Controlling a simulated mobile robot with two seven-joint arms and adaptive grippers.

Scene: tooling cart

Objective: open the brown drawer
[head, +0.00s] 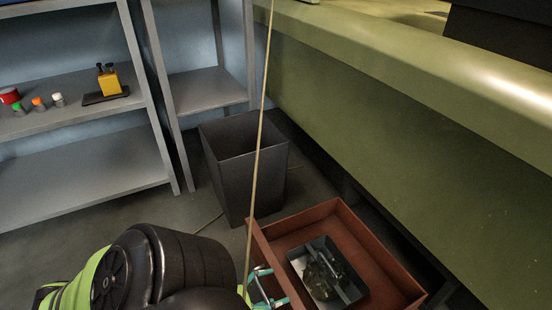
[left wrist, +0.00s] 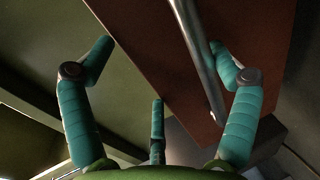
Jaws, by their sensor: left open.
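The brown drawer (head: 385,258) stands out from under the green bench at the lower right of the head view, its inside showing. In the left wrist view its brown front panel (left wrist: 150,45) fills the upper middle, with a metal bar handle (left wrist: 200,60) running down across it. My left gripper (head: 262,287) is at the drawer's front side, partly hidden by my arm. Its teal fingers are open (left wrist: 162,50) in the left wrist view, with the handle between them, nearer the right finger. I cannot tell whether they touch it. My right gripper is not in view.
A dark tray (head: 296,261) with metal parts lies in the drawer. A dark bin (head: 245,175) stands just beyond it. Grey shelves (head: 85,180) are at the left, the green bench (head: 400,130) at the right. A thin tan rod or cord (head: 262,110) crosses the head view.

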